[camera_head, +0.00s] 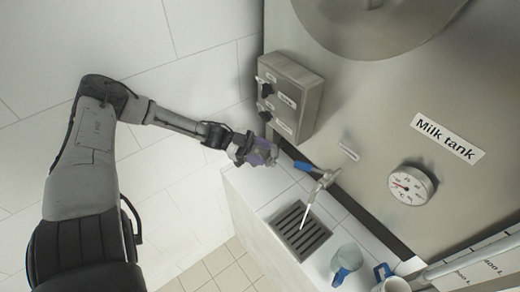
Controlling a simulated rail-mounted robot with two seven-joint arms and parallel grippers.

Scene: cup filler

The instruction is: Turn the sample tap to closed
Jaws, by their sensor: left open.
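The sample tap (322,178) sticks out from the lower front of the milk tank. Its blue handle (305,167) points to the left in the picture. A thin white streak (305,215), which looks like milk, runs from the spout down to the drain grate (299,229). My left gripper (270,157) is open and empty. It is to the left of the blue handle, with a gap between them. My right gripper is not in view.
A control box (290,97) with black knobs is on the tank above my left gripper. A round gauge (410,186) is right of the tap. A jug (346,258) and a white-and-blue cup (390,280) stand on the tiled ledge (262,190).

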